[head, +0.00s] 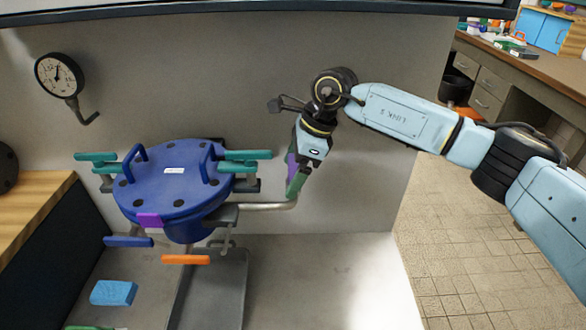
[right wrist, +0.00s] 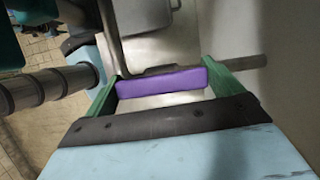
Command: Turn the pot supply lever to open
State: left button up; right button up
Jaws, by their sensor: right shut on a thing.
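My right gripper (head: 294,190) reaches down from the right, beside the steel pipe that leaves the blue pot. Its green fingers are shut on a purple lever handle, seemingly the pot supply lever. In the right wrist view the purple handle (right wrist: 160,85) spans crosswise between the two fingertips of the gripper (right wrist: 160,84). In the head view only a sliver of the purple handle (head: 291,164) shows behind the fingers. The blue lidded pot (head: 175,180) stands left of the gripper. My left gripper is not in view.
The steel pipe (head: 265,206) runs from the pot towards my right gripper. Teal clamps (head: 245,155) ring the lid. An orange handle (head: 186,260) and a blue handle (head: 128,241) project below. A pressure gauge (head: 58,75) is on the wall. The grey surface at front right is clear.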

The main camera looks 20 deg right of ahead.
jog(key=o, duration=0.6)
jog(key=shift+c, duration=0.2)
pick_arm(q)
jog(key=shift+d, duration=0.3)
pick_arm(e)
jog(key=shift+o, duration=0.6)
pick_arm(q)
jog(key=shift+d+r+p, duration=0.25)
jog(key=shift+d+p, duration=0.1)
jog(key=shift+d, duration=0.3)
pick_arm(e)
jog(key=v, duration=0.7)
jog(key=shift+r, duration=0.25)
